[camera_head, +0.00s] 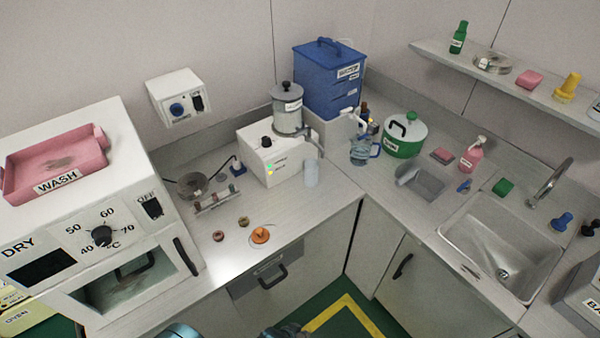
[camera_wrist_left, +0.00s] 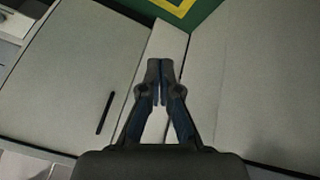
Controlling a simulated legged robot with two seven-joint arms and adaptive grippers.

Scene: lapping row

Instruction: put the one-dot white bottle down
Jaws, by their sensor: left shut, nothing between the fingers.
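A small plain white cylinder (camera_head: 311,173), perhaps a bottle, stands upright on the counter in front of the white heating unit. No dot can be made out on it, so I cannot tell if it is the one-dot white bottle. My left gripper (camera_head: 284,330) shows only in part at the bottom edge of the head view. In the left wrist view the left gripper (camera_wrist_left: 160,70) has its fingertips together with nothing between them, in front of grey cabinet doors. My right gripper is not in view.
The counter (camera_head: 325,205) is clear along its front edge near the corner. A white oven (camera_head: 100,200) with a pink tray (camera_head: 98,165) stands left. A blue tank (camera_head: 322,75), green pot (camera_head: 403,148), grey tray (camera_head: 424,184) and sink (camera_head: 480,245) stand behind and right.

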